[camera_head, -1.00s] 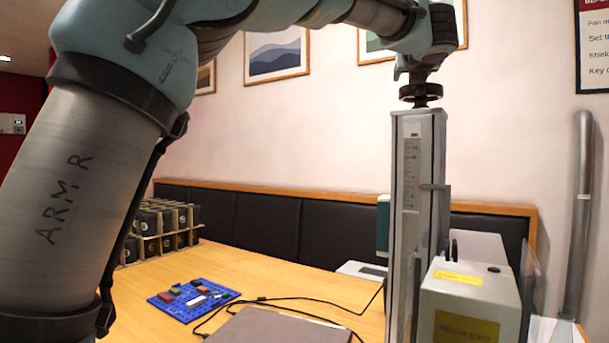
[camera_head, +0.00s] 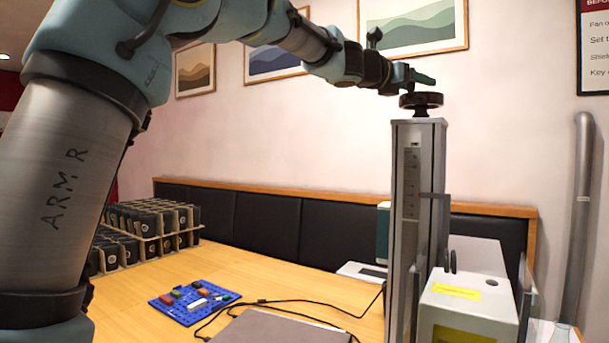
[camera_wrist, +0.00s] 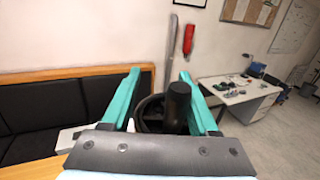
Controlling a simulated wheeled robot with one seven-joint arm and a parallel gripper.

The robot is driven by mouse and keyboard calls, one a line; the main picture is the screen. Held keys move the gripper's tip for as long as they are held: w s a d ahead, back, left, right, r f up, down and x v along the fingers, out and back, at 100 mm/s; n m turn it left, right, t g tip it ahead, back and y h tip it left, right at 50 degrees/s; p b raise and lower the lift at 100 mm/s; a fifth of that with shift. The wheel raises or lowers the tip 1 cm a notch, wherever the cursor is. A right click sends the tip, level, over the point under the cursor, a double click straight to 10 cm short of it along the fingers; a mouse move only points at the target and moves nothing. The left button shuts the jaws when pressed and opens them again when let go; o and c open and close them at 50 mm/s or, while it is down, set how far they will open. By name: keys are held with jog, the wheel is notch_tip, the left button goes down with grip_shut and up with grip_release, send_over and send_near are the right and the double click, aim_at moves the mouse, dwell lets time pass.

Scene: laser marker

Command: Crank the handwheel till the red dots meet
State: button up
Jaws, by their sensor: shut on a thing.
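The black handwheel (camera_head: 421,101) sits on top of the tall grey column (camera_head: 401,170) at the right of the head view. My gripper (camera_head: 424,78) reaches it from the left, just above the wheel. In the wrist view, the teal fingers (camera_wrist: 160,78) stand on both sides of the wheel's upright black knob (camera_wrist: 178,104), with part of the dark rim (camera_wrist: 148,112) between them. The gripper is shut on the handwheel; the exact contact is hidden. A small red mark (camera_head: 421,194) shows beside the column's scale (camera_head: 411,180). I cannot make out a pair of red dots.
A pale box (camera_head: 470,295) with yellow labels stands right of the column. A blue peg mat (camera_head: 194,301), a grey flat slab (camera_head: 272,328) and black cables lie on the table (camera_head: 250,275). Crated black containers (camera_head: 150,228) stand at the left. A padded bench runs behind.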

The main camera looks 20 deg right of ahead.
jog(key=m+g+p, duration=0.1)
jog(key=g, duration=0.1)
jog(key=m+g+p, duration=0.1)
jog(key=g, duration=0.1)
jog(key=m+g+p, duration=0.2)
jog(key=shift+d+r, duration=0.25)
jog(key=shift+d, duration=0.15)
jog(key=m+g+p, duration=0.2)
jog(key=g, duration=0.1)
jog(key=m+g+y+p, duration=0.1)
jog(key=p, duration=0.1)
jog(key=shift+s+d+g, duration=0.2)
jog(key=shift+d+g, duration=0.05)
jog(key=shift+g, duration=0.15)
jog(key=f+b+v, duration=0.1)
jog(key=b+v, duration=0.4)
jog(key=v, duration=0.6)
jog(key=w+a+f+m+t+y, duration=0.1)
jog(key=w+a+f+t+y, duration=0.2)
jog(key=a+f, duration=0.4)
jog(key=w+a+f+t+y+p, duration=0.1)
jog(key=w+a+f+t+y, duration=0.2)
jog(key=a+f, duration=0.4)
notch_tip(320, 180, down, 8)
jog(key=shift+w+r+m+t, duration=0.25)
jog(key=shift+w+m+t, duration=0.2)
jog(key=shift+w, duration=0.25)
jog(key=shift+a, duration=0.1)
